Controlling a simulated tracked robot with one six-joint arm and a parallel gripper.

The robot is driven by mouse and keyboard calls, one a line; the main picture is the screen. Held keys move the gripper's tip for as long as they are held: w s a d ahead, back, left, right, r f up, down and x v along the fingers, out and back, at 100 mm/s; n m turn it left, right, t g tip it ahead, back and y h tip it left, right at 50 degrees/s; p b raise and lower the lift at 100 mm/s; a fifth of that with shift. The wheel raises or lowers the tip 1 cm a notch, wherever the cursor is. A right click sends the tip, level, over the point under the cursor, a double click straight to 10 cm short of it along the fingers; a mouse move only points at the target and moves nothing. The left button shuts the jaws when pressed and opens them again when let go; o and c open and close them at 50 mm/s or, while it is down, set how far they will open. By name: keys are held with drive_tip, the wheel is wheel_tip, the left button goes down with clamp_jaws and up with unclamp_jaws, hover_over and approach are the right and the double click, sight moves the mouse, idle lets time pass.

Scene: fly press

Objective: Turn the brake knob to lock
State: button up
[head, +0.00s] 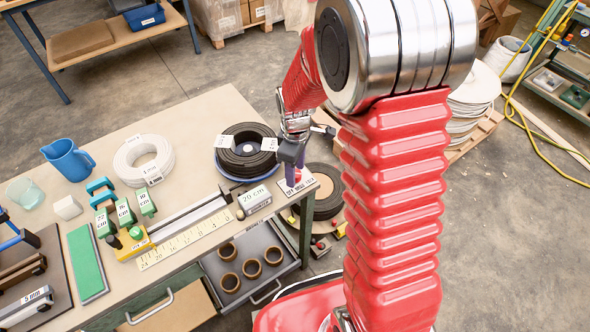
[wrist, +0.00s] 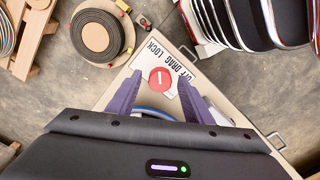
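The brake knob (wrist: 160,77) is a round red knob with a short white mark. It sits on a pale plate (wrist: 182,64) lettered OFF, DRAG, LOCK, at the table corner. I cannot tell which word the mark points to. In the head view the knob (head: 298,177) is partly hidden by my gripper (head: 292,160). In the wrist view my gripper (wrist: 160,79) is open, with one purple finger on each side of the knob. A gap shows between each fingertip and the knob; I cannot tell the height between them.
A black cable coil (head: 245,150) on a blue-rimmed base stands left of my gripper. A dark reel (head: 322,190) is beyond the table's edge. An open drawer (head: 250,262) holds several brown rings.

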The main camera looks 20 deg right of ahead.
drive_tip(key=shift+r, duration=0.1)
wheel_tip(320, 180, up, 14)
drive_tip(key=shift+f, duration=0.25)
idle(0.5)
idle(0.5)
drive_tip(key=s+r+m+t, duration=0.2)
drive_tip(key=s+r+m, duration=0.3)
drive_tip(key=s, duration=0.4)
drive_tip(key=s+r+m+t, duration=0.3)
drive_tip(key=s+r+m, duration=0.2)
drive_tip(key=s, duration=0.5)
drive_tip(key=shift+a+r+t, duration=0.3)
drive_tip(key=shift+a+r, duration=0.1)
drive_tip(key=shift+r, duration=0.25)
idle(0.9)
